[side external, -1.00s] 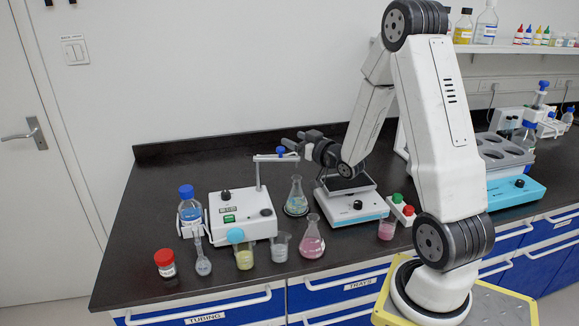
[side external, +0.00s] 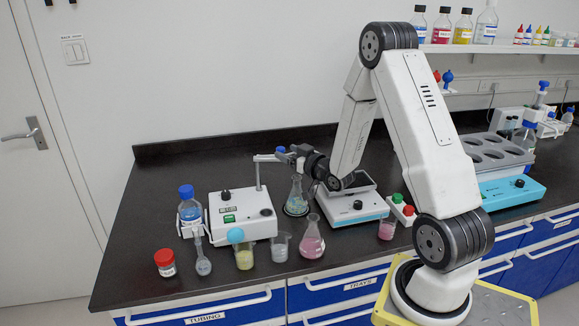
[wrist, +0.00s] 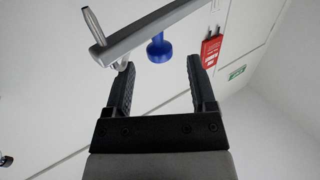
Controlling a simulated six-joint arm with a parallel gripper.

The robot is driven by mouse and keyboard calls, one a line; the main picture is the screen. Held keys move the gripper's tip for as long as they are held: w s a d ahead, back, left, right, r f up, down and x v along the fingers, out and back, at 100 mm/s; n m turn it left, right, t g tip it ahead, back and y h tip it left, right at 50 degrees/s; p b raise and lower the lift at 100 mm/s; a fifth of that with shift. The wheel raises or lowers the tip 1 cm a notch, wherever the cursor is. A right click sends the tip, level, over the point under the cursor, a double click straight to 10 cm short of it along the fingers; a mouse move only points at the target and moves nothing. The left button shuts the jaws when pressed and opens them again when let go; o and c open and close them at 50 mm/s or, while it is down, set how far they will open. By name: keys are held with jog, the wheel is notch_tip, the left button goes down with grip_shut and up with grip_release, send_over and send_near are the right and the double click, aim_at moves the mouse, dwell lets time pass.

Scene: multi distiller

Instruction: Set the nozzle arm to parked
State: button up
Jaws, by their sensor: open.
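The nozzle arm (side external: 270,158) is a thin grey bar. It reaches right from the post of a white dispenser unit (side external: 240,212) and ends above a conical flask (side external: 296,197). A blue knob (side external: 280,150) stands on the bar. My gripper (side external: 297,153) is at the bar's right end, close to the knob. In the wrist view my gripper (wrist: 162,68) is open and empty. The blue knob (wrist: 158,48) shows between and beyond its fingertips, apart from both. The grey bar (wrist: 165,25) crosses beyond the fingers, with a metal rod at its left. Actual contact with the bar cannot be told.
A blue-capped bottle (side external: 189,207), a red-capped jar (side external: 165,262) and several glass vessels stand left and in front of the unit. A white-and-blue device (side external: 352,212) is right of the flask, below my wrist. The bench behind the unit is clear.

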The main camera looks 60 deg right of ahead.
aim_at(278, 147)
jog(key=shift+x, duration=2.7)
jog(key=shift+c, duration=0.2)
grip_shut()
